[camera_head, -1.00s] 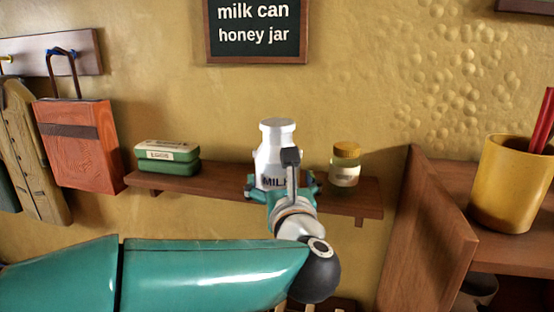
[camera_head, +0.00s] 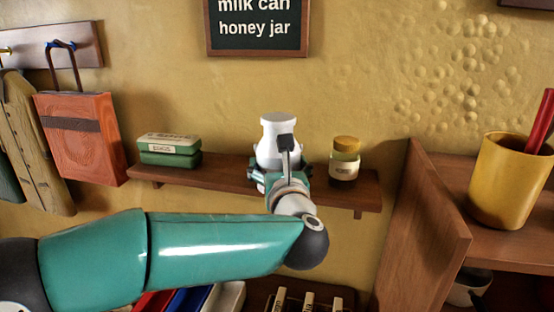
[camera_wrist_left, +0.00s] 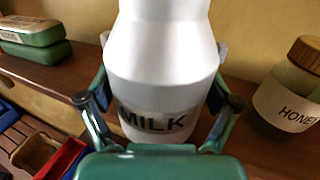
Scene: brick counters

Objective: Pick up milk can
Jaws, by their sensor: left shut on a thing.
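The white milk can (camera_head: 279,135) stands upright at the wall shelf. In the left wrist view the can (camera_wrist_left: 160,75) fills the middle, with the word MILK on its front. My left gripper (camera_head: 281,170) is in front of the can, and its fingers reach along both sides of it. In the left wrist view the gripper (camera_wrist_left: 158,110) is shut on the can's body. Whether the can's base touches the shelf is hidden by the gripper. My right gripper is not in view.
On the wooden shelf (camera_head: 220,172), a green box (camera_head: 168,150) is left of the can and a honey jar (camera_head: 345,160) is close on its right. A wooden side panel (camera_head: 425,225) and yellow cup (camera_head: 507,180) stand farther right. A sign (camera_head: 256,30) hangs above.

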